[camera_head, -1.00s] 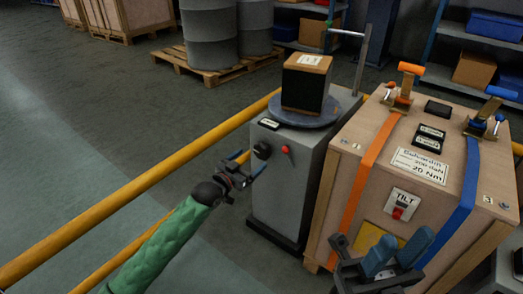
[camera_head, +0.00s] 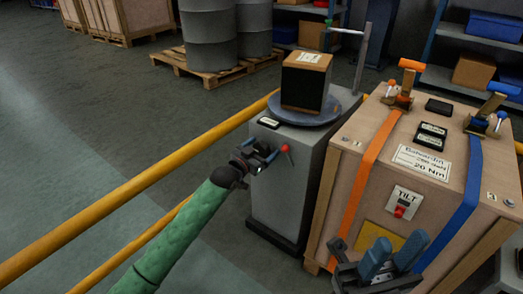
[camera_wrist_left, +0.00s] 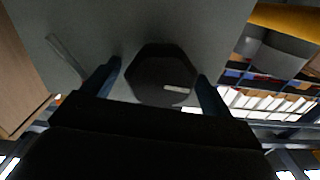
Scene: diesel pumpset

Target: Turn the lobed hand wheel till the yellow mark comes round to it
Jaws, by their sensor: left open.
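The lobed hand wheel (camera_wrist_left: 160,65) is a dark knob on the front of the grey cabinet (camera_head: 290,195). In the left wrist view it sits between my left gripper's two blue fingers, with a gap visible at each side. A short pale mark (camera_wrist_left: 175,88) shows on its face; I cannot tell if it is yellow. My left gripper (camera_head: 262,158) is open at the cabinet front and hides the wheel in the head view. My right gripper (camera_head: 393,255) is open and empty in front of the wooden crate.
A red-tipped part (camera_head: 285,149) is close to the right of my left gripper. A turntable (camera_head: 310,116) carrying a dark box (camera_head: 304,85) tops the cabinet. The strapped crate (camera_head: 345,165) stands to the right. A yellow rail (camera_head: 130,203) runs along the left.

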